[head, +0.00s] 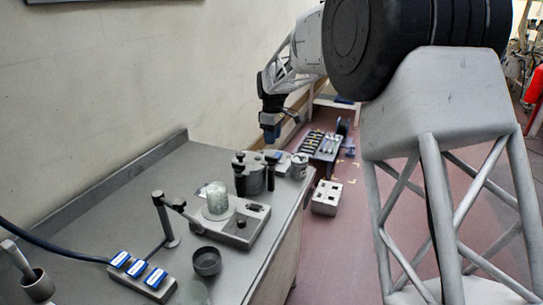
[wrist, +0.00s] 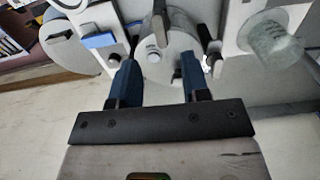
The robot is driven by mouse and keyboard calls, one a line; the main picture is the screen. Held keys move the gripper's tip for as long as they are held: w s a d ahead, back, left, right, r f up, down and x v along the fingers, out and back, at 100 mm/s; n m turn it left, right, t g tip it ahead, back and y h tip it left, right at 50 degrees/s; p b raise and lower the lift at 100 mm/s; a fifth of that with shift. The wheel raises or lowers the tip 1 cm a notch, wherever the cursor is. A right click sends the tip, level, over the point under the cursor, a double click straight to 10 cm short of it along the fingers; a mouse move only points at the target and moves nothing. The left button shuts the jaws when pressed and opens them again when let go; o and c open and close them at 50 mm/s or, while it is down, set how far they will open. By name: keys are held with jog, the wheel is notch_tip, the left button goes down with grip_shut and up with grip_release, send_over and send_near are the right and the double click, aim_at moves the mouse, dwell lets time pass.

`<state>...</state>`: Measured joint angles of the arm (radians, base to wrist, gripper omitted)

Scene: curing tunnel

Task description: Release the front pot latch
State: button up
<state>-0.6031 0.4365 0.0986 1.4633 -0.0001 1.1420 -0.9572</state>
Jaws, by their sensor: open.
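The pot (head: 254,176) is a grey metal cylinder on the bench. Dark upright latch parts stand at its left (head: 239,172) and right (head: 271,170). In the wrist view the pot (wrist: 178,40) shows its round grey top, with a dark lever (wrist: 158,28) over it and small dark clamp pieces around its edge. I cannot tell for sure which piece is the front latch. My gripper (head: 270,132) is above and behind the pot in the head view. In the wrist view my gripper (wrist: 160,78) has its two blue fingers apart, with nothing visibly held; contact is unclear.
A grey fixture (head: 240,230) with a frosted glass jar (head: 217,198) stands nearer on the bench. A dark cup (head: 206,262), a post (head: 165,220) and a block with blue switches (head: 140,275) are in front. A white box (head: 326,197) lies beyond the bench's right edge.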

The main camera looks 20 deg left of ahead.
aim_at(271, 157)
jog(key=shift+a+f, duration=0.1)
jog(key=shift+a, duration=0.25)
jog(key=shift+f, duration=0.1)
jog(key=shift+f, duration=3.85)
grip_shut()
